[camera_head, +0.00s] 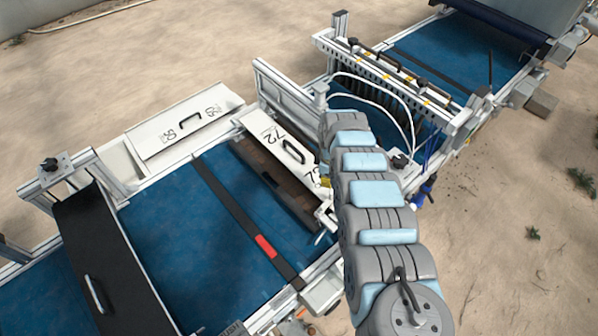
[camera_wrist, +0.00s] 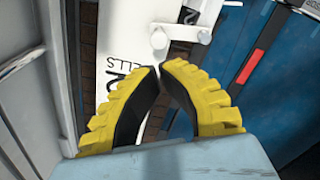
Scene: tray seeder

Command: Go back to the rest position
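My gripper shows in the wrist view (camera_wrist: 160,70) as two yellow ribbed fingers with black inner pads. The fingertips come together almost touching, and no object shows between them. In the head view my arm reaches over the seeder's right side and hides most of the gripper. A white plate marked 72 (camera_head: 275,140) lies beside the gripper, partly under the arm. It also shows in the wrist view (camera_wrist: 118,40).
A white plate with a black handle (camera_head: 185,125) lies left of the 72 plate. A black cover (camera_head: 105,260) spans the blue belt (camera_head: 180,230) at lower left. A frame with a row of nozzles (camera_head: 385,75) stands behind my arm. Sandy ground (camera_head: 530,190) at right is open.

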